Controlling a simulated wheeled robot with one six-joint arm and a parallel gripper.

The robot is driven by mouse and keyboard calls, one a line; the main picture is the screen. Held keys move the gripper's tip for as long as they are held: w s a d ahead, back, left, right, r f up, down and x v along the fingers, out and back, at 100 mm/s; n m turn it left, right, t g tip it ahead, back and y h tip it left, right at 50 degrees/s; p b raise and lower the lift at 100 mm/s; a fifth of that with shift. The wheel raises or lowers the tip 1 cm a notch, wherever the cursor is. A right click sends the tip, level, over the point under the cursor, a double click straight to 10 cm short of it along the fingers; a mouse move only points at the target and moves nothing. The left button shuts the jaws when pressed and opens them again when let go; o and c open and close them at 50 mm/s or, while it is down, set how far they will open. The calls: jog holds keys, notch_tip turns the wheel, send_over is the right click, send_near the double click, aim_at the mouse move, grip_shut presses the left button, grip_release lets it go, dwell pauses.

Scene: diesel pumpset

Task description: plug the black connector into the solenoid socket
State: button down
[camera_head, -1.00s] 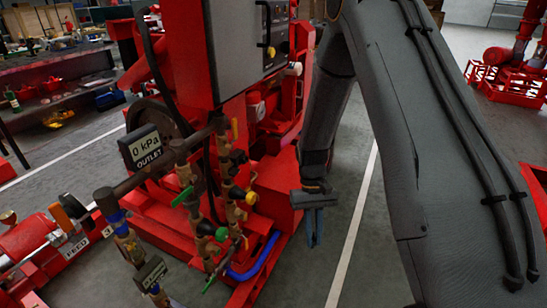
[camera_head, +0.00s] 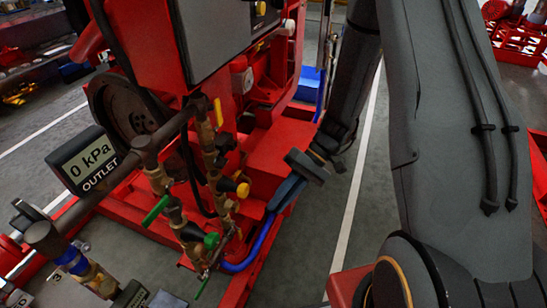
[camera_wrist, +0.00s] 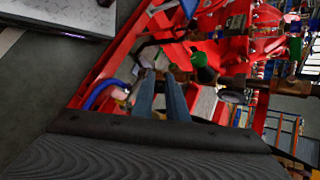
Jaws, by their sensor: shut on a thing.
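My gripper (camera_head: 274,207) reaches down and left toward the brass valve pipework (camera_head: 222,180), just above a blue hose (camera_head: 262,240). In the wrist view its two blue-grey fingers (camera_wrist: 160,80) stand a small gap apart. They are shut on a small dark thing, the black connector, which is mostly hidden and hard to make out. The fingertips look toward the pipework, where a green knob (camera_wrist: 205,73) shows to their right. I cannot tell the solenoid socket apart from the valves, or whether the connector touches anything.
An outlet display (camera_head: 84,160) reading 0 kPa stands left of the pipework. A red pump frame (camera_head: 280,145) lies behind my gripper. Green and yellow valve handles (camera_head: 156,210) stick out from the pipes. Clear grey floor (camera_head: 315,240) lies to the right.

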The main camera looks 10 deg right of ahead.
jog(key=w+r+m+t+y, duration=0.1)
jog(key=w+r+t+y, duration=0.2)
jog(key=w+y, duration=0.1)
jog(key=w+r+m+t+y+b, duration=0.1)
jog(key=w+r+m+t+y, duration=0.1)
jog(key=w, duration=0.5)
jog(key=r+t+y, duration=0.1)
jog(key=t+y, duration=0.1)
jog(key=shift+w+d+t+y, duration=0.15)
jog(key=shift+d+t+y, duration=0.15)
jog(key=shift+d+y, duration=0.1)
jog(key=shift+a+r, duration=0.1)
jog(key=shift+w+a+b, duration=0.15)
jog(key=shift+w+a, duration=0.35)
jog(key=shift+a, duration=0.3)
jog(key=shift+w+a+b, duration=0.2)
jog(key=shift+w+a, duration=0.35)
jog(key=shift+a, duration=0.2)
jog(key=shift+w+a+b, duration=0.15)
jog(key=shift+w+a, duration=0.35)
jog(key=shift+a, duration=0.3)
jog(key=shift+w+a, duration=0.4)
jog(key=shift+a, duration=0.2)
jog(key=shift+w+a, duration=0.4)
jog(key=shift+a, duration=0.2)
jog(key=c, duration=1.7)
grip_release()
jog(key=shift+o, duration=0.2)
